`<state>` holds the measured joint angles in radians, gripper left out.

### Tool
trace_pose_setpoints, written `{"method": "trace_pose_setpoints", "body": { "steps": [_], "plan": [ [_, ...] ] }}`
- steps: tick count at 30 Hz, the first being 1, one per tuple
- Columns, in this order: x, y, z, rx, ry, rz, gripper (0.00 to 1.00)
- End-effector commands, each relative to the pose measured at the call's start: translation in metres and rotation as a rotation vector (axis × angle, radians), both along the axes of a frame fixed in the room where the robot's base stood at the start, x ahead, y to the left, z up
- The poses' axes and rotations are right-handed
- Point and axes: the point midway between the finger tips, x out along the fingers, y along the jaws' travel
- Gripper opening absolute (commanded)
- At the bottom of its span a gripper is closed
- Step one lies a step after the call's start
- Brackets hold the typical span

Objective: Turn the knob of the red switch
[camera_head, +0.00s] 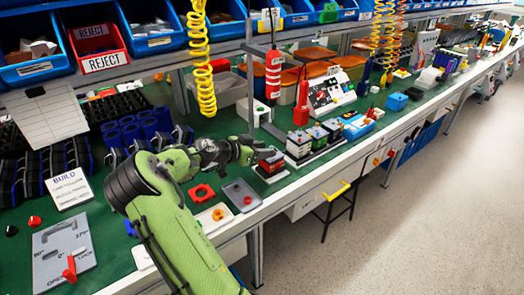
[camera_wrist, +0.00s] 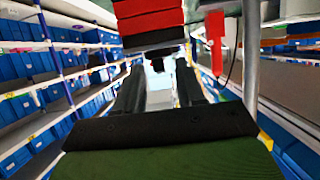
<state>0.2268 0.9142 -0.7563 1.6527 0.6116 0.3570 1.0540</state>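The red switch (camera_head: 270,163) is a red and black layered block on the bench, just right of my gripper (camera_head: 250,154) in the head view. In the wrist view the red switch (camera_wrist: 148,20) fills the top middle, with a small dark knob-like part (camera_wrist: 157,64) at its lower face. My gripper (camera_wrist: 159,78) shows two dark fingers with a clear gap between them, and the dark part appears in line with that gap. I cannot tell whether either finger touches it. My gripper looks open and empty.
Several similar switches (camera_head: 318,138) stand on the bench to the right. A grey plate (camera_head: 241,194) and a red square part (camera_head: 202,193) lie in front of my gripper. A red handheld device (camera_head: 301,98) hangs behind. Yellow coiled hoses (camera_head: 202,60) hang above.

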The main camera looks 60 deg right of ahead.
Motion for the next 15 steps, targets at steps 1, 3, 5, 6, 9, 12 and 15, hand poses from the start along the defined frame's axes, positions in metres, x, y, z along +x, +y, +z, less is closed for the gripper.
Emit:
{"method": "trace_pose_setpoints", "body": {
  "steps": [1, 3, 5, 6, 9, 12, 15],
  "plan": [
    [0.0001, 0.0001, 0.0002, 0.0, 0.0, 0.0, 0.34],
    [0.0001, 0.0002, 0.0002, 0.0, 0.0, 0.0, 0.23],
    [0.0002, 0.0003, 0.0002, 0.0, 0.0, 0.0, 0.14],
    [0.0002, 0.0003, 0.0002, 0.0, 0.0, 0.0, 0.08],
    [0.0001, 0.0002, 0.0002, 0.0, 0.0, 0.0, 0.0],
    [0.0, 0.0002, 0.0002, 0.0, 0.0, 0.0, 0.0],
    [-0.0004, 0.0001, 0.0001, 0.0, 0.0, 0.001, 0.0]
  ]
}}
